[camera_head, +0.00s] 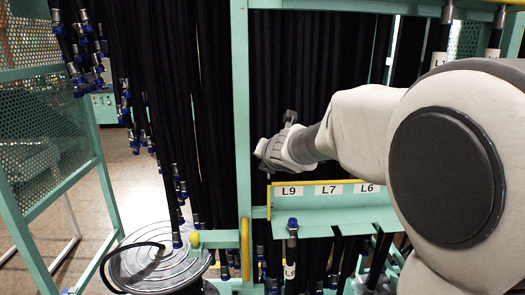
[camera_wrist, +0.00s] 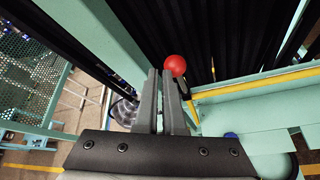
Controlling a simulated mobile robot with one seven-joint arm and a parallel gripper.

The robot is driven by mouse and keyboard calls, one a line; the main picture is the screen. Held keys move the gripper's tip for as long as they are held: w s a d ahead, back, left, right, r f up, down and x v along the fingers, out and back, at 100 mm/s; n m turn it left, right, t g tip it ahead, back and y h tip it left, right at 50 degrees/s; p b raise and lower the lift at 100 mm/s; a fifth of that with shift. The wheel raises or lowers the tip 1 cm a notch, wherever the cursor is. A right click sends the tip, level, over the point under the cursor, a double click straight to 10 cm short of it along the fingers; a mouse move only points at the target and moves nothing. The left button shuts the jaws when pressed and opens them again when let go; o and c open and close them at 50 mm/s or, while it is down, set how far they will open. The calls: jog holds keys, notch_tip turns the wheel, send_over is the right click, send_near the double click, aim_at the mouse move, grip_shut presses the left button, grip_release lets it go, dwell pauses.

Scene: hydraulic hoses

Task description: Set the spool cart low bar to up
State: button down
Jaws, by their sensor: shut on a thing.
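In the wrist view my gripper (camera_wrist: 161,74) points away from the camera, its two dark grey fingers close together. A red ball knob (camera_wrist: 175,65) sits right at the fingertips; the part between the fingers is mostly hidden. In the head view my gripper (camera_head: 265,150) is left of my arm, in front of the black hoses, just above the yellow-edged label rack; the red knob does not show there. A round grey spool (camera_head: 160,262) with concentric rings stands at lower left. A short green bar with a yellow ball end (camera_head: 195,240) is beside it. I cannot tell which part is the low bar.
Black hoses (camera_head: 190,100) hang in dense rows behind and left of my gripper. A green upright post (camera_head: 241,130) stands just left of it. The label rack (camera_head: 345,203) with L9, L7 and L6 lies below. Open floor shows at left beyond a perforated green panel (camera_head: 40,130).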

jog(key=shift+w+d+r+p, duration=0.25)
jog(key=shift+w+d+p, duration=0.05)
jog(key=shift+w+d, duration=0.1)
dwell(0.5)
jog(key=shift+s+a+f, duration=0.1)
